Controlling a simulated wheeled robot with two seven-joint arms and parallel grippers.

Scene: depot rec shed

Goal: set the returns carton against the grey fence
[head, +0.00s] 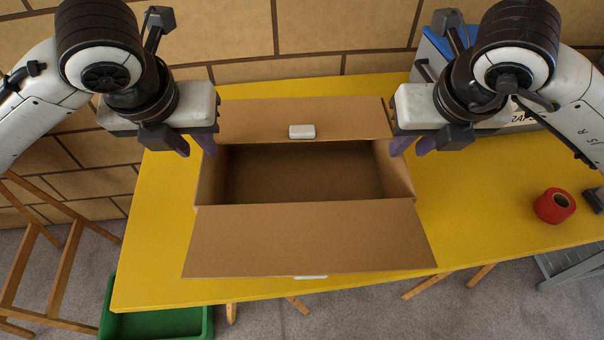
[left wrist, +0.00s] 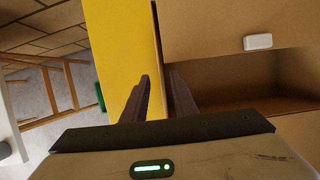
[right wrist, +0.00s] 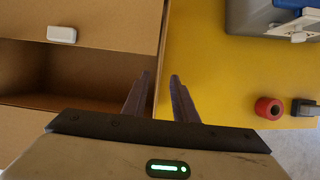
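The open brown cardboard carton (head: 310,235) stands on the yellow table (head: 160,215), its front and back flaps spread and its inside empty as far as I see. My left gripper (head: 192,147) is at its left wall. In the left wrist view the fingers (left wrist: 160,80) are apart, one over the table and one on the carton side. My right gripper (head: 412,147) is at the right wall. In the right wrist view its fingers (right wrist: 160,78) are apart, with yellow table showing between them. I cannot make out a grey fence for certain.
A red tape roll (head: 554,205) lies on the table at the right, beside a small dark object (head: 594,199). A grey and blue case (right wrist: 250,18) stands at the back right. A green bin (head: 155,323) and wooden frame (head: 40,250) stand on the floor at left.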

